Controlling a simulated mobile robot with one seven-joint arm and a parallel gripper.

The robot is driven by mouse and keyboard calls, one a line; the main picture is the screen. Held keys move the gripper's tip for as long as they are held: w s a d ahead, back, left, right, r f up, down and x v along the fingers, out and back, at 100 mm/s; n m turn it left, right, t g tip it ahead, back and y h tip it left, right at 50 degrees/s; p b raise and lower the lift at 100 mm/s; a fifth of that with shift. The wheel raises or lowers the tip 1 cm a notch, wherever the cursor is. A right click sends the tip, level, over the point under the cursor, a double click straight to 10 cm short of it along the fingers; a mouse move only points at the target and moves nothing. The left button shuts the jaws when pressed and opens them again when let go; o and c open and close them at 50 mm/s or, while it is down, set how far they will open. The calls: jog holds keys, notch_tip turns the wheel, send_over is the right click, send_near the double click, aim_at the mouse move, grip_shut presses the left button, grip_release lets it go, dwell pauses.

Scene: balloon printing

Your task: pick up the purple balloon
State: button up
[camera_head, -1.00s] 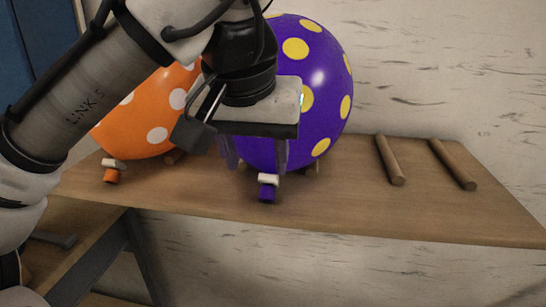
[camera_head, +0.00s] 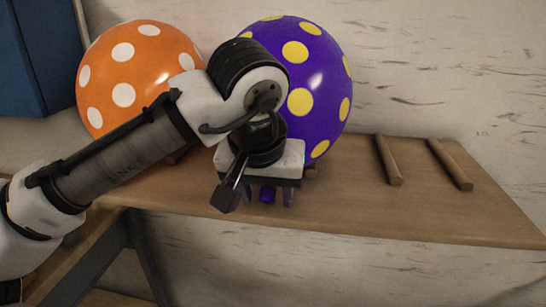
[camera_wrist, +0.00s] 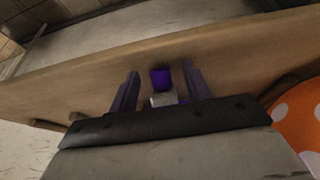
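The purple balloon (camera_head: 322,88) with yellow dots rests on the wooden table at the back, partly hidden by my arm in the head view. Its purple neck end (camera_head: 267,194) points to the table's front edge. The neck end also shows in the wrist view (camera_wrist: 160,78), with a pale clip (camera_wrist: 164,99) below it. My gripper (camera_head: 268,196) is low at the balloon's front. In the wrist view its two fingers (camera_wrist: 161,85) stand apart on either side of the neck, with gaps visible on both sides.
An orange balloon (camera_head: 135,72) with white dots is at left on the same table (camera_head: 345,205); it also shows at the wrist view's right edge (camera_wrist: 297,118). Two wooden rods (camera_head: 388,160) lie at right. The table's right part is otherwise clear. A blue cabinet (camera_head: 40,55) is at upper left.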

jog(key=c, duration=0.8)
jog(key=shift+r, duration=0.1)
notch_tip(320, 180, up, 15)
jog(key=p, duration=0.4)
dwell(0.4)
